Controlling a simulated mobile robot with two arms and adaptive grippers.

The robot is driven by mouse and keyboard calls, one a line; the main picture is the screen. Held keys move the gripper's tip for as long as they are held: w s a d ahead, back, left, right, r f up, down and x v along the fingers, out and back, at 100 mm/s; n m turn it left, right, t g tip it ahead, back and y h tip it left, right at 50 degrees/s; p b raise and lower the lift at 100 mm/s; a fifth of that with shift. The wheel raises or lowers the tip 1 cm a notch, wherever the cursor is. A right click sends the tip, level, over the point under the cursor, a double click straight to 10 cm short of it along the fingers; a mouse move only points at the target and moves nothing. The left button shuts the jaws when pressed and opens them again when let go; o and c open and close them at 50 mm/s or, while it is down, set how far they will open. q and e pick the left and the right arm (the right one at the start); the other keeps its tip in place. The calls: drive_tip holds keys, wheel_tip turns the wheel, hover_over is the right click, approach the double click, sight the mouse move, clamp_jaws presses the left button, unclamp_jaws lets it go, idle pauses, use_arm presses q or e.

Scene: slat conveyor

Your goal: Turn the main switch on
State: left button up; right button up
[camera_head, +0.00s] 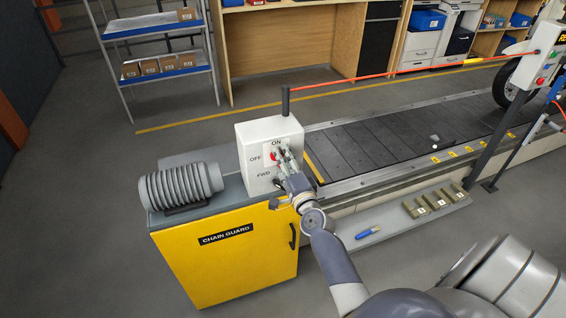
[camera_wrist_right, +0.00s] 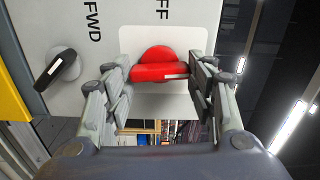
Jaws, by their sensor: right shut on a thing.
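The main switch is a red rotary handle (camera_wrist_right: 160,71) on a white plate; its red also shows in the head view (camera_head: 272,156). It sits on a white box (camera_head: 255,132) marked ON above it and OFF to its left. The handle lies level in the wrist view, its white mark toward the right end, which is the box's upper, ON side. My right gripper (camera_head: 281,158) has its fingers on both ends of the handle, also seen in the wrist view (camera_wrist_right: 162,74). My left gripper is not in view.
A black knob (camera_wrist_right: 57,68) beside FWD is below the switch. The box stands on a yellow chain guard cabinet (camera_head: 220,262) beside a grey ribbed cylinder (camera_head: 180,187). The slat conveyor (camera_head: 380,140) runs right. A blue-handled tool (camera_head: 367,232) lies on the low ledge.

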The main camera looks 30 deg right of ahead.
drive_tip(key=shift+m, duration=0.7)
drive_tip(key=o, duration=1)
drive_tip(key=shift+o, duration=0.2)
drive_tip(key=v, duration=1.2)
